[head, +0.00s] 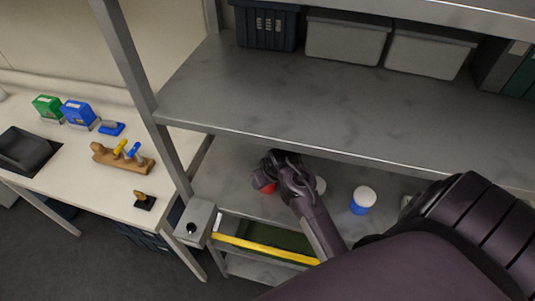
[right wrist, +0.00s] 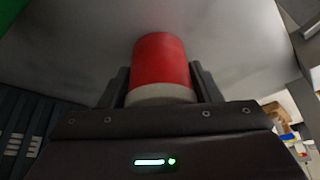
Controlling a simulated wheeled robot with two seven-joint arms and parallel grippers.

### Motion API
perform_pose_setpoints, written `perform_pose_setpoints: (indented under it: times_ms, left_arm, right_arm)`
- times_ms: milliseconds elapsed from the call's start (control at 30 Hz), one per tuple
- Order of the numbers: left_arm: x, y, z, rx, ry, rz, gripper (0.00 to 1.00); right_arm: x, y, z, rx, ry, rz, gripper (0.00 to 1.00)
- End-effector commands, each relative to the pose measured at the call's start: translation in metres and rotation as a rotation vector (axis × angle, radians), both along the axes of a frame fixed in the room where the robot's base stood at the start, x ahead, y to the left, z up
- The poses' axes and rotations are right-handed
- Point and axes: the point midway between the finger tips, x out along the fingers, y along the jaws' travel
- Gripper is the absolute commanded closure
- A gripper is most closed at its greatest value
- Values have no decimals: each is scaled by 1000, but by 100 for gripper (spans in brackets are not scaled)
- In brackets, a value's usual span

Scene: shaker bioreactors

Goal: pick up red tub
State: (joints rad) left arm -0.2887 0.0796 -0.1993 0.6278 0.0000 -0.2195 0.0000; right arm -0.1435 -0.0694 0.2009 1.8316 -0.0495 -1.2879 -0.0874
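The red tub (head: 265,187) is on the lower shelf in the head view, partly hidden by my right gripper (head: 270,168). In the right wrist view the red tub (right wrist: 162,62) lies between the two fingers of my right gripper (right wrist: 161,78), its pale end toward the palm and its red part reaching past the fingertips. The fingers lie close along both sides of it. Whether they press on it cannot be told. My left gripper is not in view.
The upper shelf (head: 290,105) hangs above. A yellow-edged green tray (head: 262,246) is in front, with a grey post (head: 140,70) at left.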

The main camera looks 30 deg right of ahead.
Motion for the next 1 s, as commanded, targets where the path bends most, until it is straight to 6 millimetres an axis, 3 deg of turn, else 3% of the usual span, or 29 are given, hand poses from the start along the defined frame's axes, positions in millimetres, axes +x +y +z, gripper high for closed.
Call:
perform_pose_setpoints:
  times_ms: [33, 200, 567, 833, 1000]
  left_arm:
    - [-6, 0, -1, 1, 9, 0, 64]
    - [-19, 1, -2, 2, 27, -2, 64]
    - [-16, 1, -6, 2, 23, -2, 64]
    - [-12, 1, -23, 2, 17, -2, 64]
    - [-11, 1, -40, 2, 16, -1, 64]
  right_arm:
    - [0, 0, 0, 0, 0, 0, 50]
    - [0, 0, 0, 0, 0, 0, 70]
    - [0, 0, 3, 0, 0, 0, 70]
    - [1, 0, 31, 0, -6, 0, 70]
    - [-24, 26, 29, -5, 0, 5, 70]
